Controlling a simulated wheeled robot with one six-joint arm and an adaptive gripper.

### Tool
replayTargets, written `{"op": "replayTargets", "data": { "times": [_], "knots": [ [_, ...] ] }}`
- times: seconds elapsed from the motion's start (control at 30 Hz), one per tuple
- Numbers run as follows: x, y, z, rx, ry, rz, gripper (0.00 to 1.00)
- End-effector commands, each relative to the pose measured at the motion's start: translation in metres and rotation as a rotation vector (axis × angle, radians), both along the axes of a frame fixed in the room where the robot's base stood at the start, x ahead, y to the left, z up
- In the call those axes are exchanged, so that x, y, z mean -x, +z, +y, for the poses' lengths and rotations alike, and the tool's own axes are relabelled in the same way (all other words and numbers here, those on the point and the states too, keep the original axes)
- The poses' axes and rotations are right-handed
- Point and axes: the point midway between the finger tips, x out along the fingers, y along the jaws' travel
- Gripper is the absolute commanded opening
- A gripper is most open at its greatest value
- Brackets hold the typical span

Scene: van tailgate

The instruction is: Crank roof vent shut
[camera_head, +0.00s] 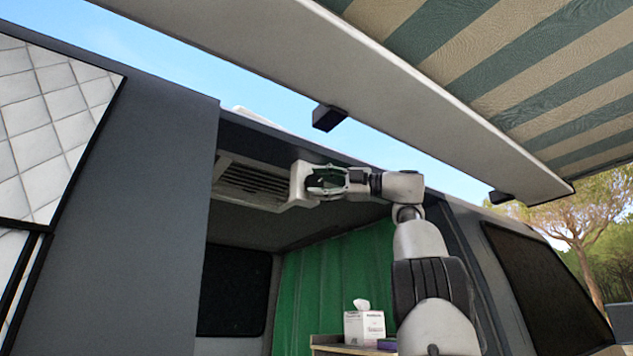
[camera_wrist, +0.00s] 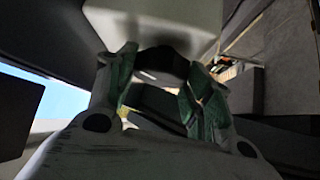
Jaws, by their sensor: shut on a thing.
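The roof vent (camera_head: 252,185) is a pale frame with dark slats under the van's roof edge, at the top of the side opening. A white box-like housing (camera_head: 299,186) sits at its right end; a pale block (camera_wrist: 155,14) fills the top of the wrist view. My gripper (camera_head: 325,180) reaches in from the right against this housing. In the wrist view my gripper (camera_wrist: 163,80) has its green fingers on either side of a dark crank knob (camera_wrist: 160,63) and is shut on it. The rest of the crank is hidden by the fingers and shadow.
The awning (camera_head: 520,75) and its pale casing (camera_head: 400,95) hang above and in front, with a dark bracket (camera_head: 328,117) beneath. Inside are a green curtain (camera_head: 335,275) and a tissue box (camera_head: 364,327) on a wooden counter. The van's side panel (camera_head: 165,220) bounds the opening at left.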

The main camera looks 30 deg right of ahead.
Motion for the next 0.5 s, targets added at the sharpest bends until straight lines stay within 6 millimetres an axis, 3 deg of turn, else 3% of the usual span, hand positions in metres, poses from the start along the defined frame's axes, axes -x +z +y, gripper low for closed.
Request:
{"op": "replayTargets", "data": {
  "times": [0.07, 0.1, 0.17, 0.5],
  "knots": [
    [0.0015, 0.0026, 0.0018, 0.0, 0.0, -0.007, 0.28],
    [0.0015, 0.0026, 0.0018, 0.0, 0.0, -0.007, 0.59],
    [0.0014, 0.0023, 0.0016, 0.0, 0.0, -0.006, 0.7],
    [0.0011, 0.0008, -0.0006, -0.002, -0.001, -0.003, 0.71]
  ]
}}
